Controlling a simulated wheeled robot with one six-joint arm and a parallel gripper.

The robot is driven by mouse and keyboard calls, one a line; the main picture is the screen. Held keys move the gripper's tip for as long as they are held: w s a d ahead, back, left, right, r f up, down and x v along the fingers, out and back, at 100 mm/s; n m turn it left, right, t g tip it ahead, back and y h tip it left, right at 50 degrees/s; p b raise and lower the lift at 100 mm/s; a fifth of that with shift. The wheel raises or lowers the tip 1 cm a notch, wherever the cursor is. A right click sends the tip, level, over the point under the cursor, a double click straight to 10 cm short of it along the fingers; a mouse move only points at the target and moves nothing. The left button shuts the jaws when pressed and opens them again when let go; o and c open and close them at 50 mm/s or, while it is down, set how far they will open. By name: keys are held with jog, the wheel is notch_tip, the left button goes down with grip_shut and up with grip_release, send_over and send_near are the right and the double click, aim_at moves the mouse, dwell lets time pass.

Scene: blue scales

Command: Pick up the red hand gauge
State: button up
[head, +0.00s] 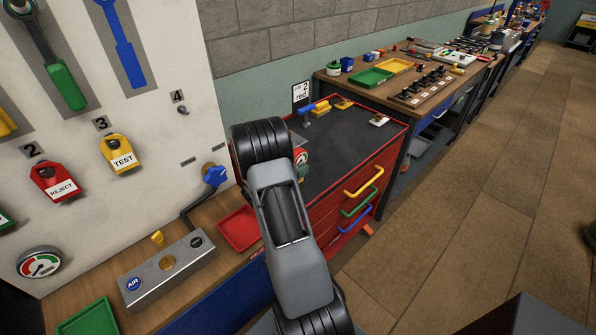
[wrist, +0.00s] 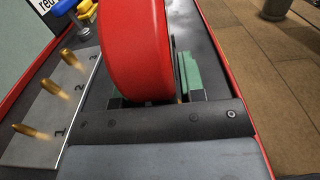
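The red hand gauge stands upright and edge-on, filling the top middle of the wrist view (wrist: 135,50). In the head view its round face with red, white and green (head: 301,158) shows just past my wrist, partly hidden by my arm. My gripper (wrist: 157,98) is low over the dark top of the red cabinet, its fingers wide apart on either side of the gauge's lower part. A narrow gap shows between the gauge and the right finger. The left finger is partly hidden behind the gauge, and contact there cannot be seen.
A plate with several numbered brass pegs (wrist: 45,125) lies left of my gripper. A blue-handled tool (head: 312,108) and yellow items lie at the cabinet's back. A red tray (head: 238,229) is on the bench to the left. The cabinet's red rim (wrist: 240,95) runs along the right.

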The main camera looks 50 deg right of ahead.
grip_shut()
jog(key=shift+r, duration=0.15)
